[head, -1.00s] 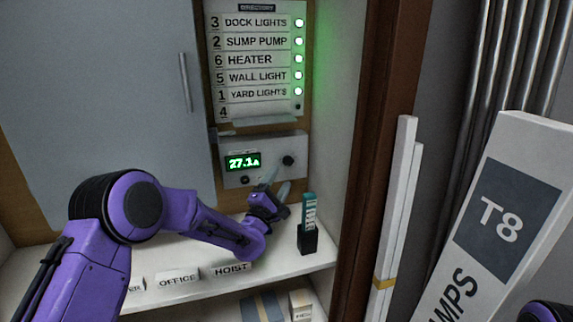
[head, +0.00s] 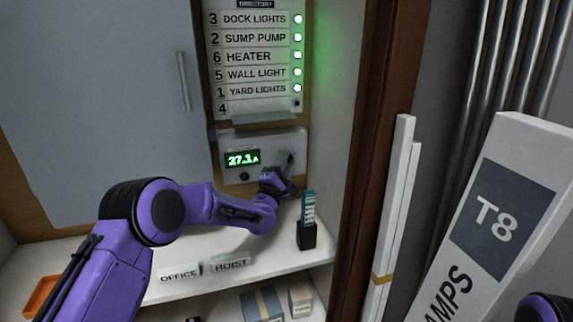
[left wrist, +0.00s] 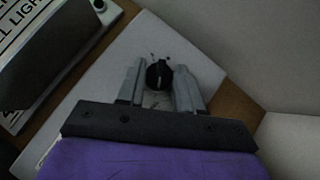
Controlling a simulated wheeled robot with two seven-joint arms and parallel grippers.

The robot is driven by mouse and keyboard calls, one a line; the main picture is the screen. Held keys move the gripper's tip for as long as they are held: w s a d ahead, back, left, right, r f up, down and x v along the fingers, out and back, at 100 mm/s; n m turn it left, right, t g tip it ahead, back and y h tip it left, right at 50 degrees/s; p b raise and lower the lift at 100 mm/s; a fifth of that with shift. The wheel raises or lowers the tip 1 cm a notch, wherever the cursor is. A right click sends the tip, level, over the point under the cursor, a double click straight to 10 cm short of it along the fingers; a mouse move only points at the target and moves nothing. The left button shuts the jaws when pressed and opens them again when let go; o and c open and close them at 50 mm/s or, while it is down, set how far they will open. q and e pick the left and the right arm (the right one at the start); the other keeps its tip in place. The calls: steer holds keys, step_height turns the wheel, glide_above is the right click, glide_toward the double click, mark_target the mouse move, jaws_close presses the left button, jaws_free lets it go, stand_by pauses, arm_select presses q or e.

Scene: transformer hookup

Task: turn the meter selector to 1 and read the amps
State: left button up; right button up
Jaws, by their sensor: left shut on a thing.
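The meter (head: 240,143) is a pale box on the cabinet's back wall. Its green display (head: 242,158) reads 27.1 A. The selector is a black round knob (left wrist: 159,74) with a light pointer line; in the head view my gripper mostly hides it. My left gripper (head: 286,163) is at the knob, and in the left wrist view its two grey fingers (left wrist: 159,80) stand on either side of it, shut on it. The marks around the knob are too small to read. My right gripper is not in view.
A directory (head: 252,56) above lists circuits, with YARD LIGHTS as 1 and several green lamps lit. A black holder (head: 306,235) with a teal card stands on the shelf right of my gripper. OFFICE (head: 180,272) and HOIST (head: 231,263) labels lie along the shelf front. A T8 carton (head: 545,150) leans at right.

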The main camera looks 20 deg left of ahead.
arm_select(q)
steer(key=shift+s+r+m+g+p, duration=0.1)
steer(key=shift+r+m+g+p, duration=0.1)
steer(key=shift+m+g+p, duration=1.8)
steer(key=shift+r+m+g+p, duration=0.2)
steer(key=shift+m+g+p, duration=0.85)
steer(key=shift+p, duration=1.7)
steer(key=shift+m+t, duration=0.25)
steer(key=o, duration=1)
steer(key=shift+o, duration=0.2)
steer(key=b+v, duration=0.2)
steer(key=v, duration=0.8)
steer(key=shift+s+a, duration=0.15)
steer(key=shift+s, duration=0.1)
